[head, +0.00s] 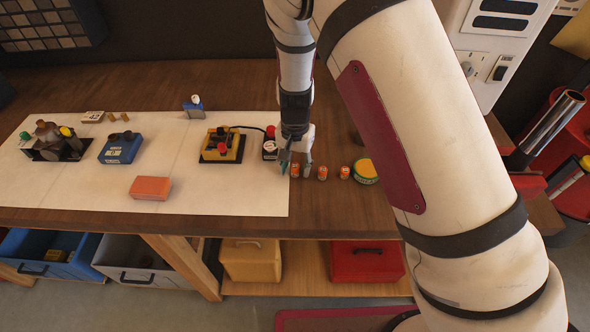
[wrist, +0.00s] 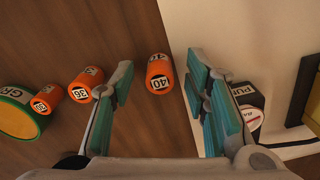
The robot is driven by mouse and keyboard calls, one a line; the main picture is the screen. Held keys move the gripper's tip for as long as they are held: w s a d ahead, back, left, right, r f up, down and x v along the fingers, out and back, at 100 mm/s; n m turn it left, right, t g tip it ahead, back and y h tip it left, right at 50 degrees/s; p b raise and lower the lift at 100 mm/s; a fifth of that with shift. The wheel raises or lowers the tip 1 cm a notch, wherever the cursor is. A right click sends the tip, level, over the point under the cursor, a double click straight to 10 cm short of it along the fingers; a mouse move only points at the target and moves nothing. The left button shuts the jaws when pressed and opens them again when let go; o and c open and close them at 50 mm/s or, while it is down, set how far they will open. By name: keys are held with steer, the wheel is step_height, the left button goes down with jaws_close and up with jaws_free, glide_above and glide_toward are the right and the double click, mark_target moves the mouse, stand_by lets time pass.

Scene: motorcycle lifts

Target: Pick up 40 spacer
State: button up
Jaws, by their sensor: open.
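The 40 spacer (wrist: 159,74) is a small orange cylinder with a white label reading 40. In the wrist view it stands on the brown wood close to the edge of the white mat, in the gap between my fingertips. My gripper (wrist: 161,66) is open, with a teal-padded finger on each side and no clear contact with the spacer. In the head view my gripper (head: 296,167) is low over the table at the mat's right edge, and the 40 spacer (head: 294,171) shows between its fingers, partly hidden.
The 36 spacer (wrist: 85,83), the 30 spacer (wrist: 47,98) and a green-yellow tin (wrist: 20,112) stand in a row beside the left finger. A yellow box (head: 221,147) sits on the white mat (head: 235,190).

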steer(key=c, duration=0.9)
steer(key=shift+r, duration=0.15)
